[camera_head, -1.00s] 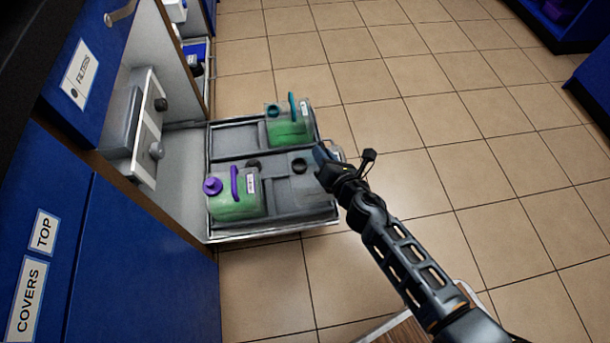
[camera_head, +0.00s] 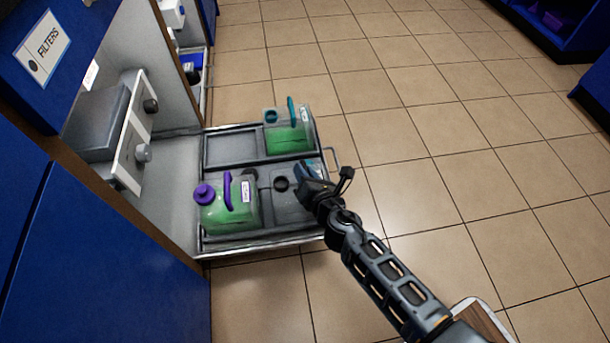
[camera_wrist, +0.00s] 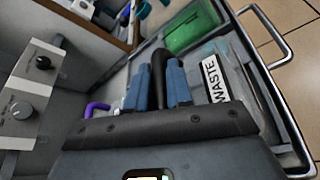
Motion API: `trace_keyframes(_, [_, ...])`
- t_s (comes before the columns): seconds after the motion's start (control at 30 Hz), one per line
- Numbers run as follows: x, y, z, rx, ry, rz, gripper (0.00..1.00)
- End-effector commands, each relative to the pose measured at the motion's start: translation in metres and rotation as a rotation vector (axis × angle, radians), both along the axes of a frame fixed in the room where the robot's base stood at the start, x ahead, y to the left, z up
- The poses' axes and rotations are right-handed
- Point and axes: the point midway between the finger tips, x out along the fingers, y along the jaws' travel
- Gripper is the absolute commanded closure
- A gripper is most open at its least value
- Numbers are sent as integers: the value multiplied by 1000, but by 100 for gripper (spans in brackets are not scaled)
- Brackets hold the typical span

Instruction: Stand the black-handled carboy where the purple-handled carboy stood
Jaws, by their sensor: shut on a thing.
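The black-handled carboy is greyish and clear, with a WASTE label, in the wrist view (camera_wrist: 213,80). In the head view it shows in the front right part of the pull-out tray (camera_head: 262,242), partly hidden by my gripper (camera_head: 306,172). In the wrist view my gripper (camera_wrist: 158,75) is shut on its black handle (camera_wrist: 160,66). I cannot tell whether its base touches the tray. The purple-handled carboy (camera_head: 228,212), with green liquid, stands in the tray's front left part, just left of it. Its purple handle shows at the wrist view's left (camera_wrist: 97,109).
A teal-handled carboy (camera_head: 288,138) with green liquid stands in the tray's back right part. The back left part (camera_head: 231,148) is empty. A white panel with knobs (camera_head: 137,150) and blue cabinets flank the left side. Tiled floor (camera_head: 430,190) is clear to the right.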

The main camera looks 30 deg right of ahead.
Motion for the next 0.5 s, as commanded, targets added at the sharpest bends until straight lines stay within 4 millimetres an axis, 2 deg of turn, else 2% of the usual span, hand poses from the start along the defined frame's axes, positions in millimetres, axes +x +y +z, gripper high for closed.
trace_keyframes(0.23, [0, 0, -2, 0, -1, 0, 100])
trace_keyframes(0.27, [0, 0, -2, 0, 0, 0, 78])
trace_keyframes(0.5, [0, 0, -1, 0, 0, 0, 55])
